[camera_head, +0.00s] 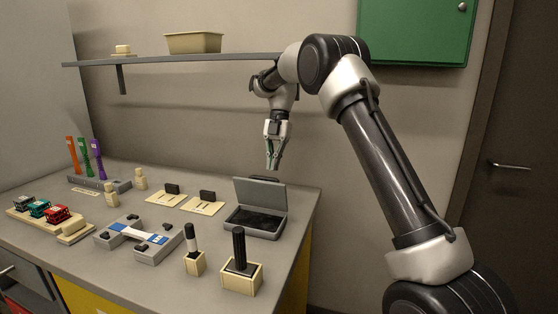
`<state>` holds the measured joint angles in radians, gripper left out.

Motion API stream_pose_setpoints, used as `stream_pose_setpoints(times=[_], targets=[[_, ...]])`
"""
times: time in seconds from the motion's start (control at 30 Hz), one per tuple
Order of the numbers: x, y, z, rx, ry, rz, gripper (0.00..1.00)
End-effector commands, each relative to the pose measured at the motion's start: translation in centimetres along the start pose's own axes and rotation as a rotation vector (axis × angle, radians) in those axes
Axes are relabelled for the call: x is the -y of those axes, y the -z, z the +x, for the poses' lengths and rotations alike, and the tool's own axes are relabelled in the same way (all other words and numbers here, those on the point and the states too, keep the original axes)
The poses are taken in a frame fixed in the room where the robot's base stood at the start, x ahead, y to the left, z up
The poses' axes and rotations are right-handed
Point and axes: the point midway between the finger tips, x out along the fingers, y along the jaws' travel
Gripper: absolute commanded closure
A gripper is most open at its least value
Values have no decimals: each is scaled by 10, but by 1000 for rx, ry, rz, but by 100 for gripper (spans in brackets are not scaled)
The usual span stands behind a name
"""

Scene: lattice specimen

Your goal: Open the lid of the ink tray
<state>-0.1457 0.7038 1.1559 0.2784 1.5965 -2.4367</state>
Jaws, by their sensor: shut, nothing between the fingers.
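The ink tray (252,217) is a grey box at the right end of the table. Its lid (261,194) stands raised at the back, tilted up from the hinge side, and the dark inside of the tray shows. My gripper (272,167) points down above and just behind the raised lid. Its fingers are together with nothing between them. The fingertips appear close to the lid's top edge; I cannot tell whether they touch it.
Two stamps on cards (205,203) lie left of the tray. Dark-handled tools in wooden blocks (241,276) stand in front. A grey fixture (140,238), small coloured lattice blocks (40,211) and coloured upright tools (86,158) fill the left. A wall shelf (160,60) hangs above.

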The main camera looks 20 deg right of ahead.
Motion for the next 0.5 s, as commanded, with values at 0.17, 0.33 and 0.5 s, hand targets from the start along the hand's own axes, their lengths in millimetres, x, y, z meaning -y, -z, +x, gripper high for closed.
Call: stream_pose_setpoints(times=[0.17, 0.33, 0.5], targets=[[0, -39, -13, -1, -1, 4, 100], [0, -70, -27, 0, -1, 2, 100], [0, -92, -37, 0, 0, 2, 100]])
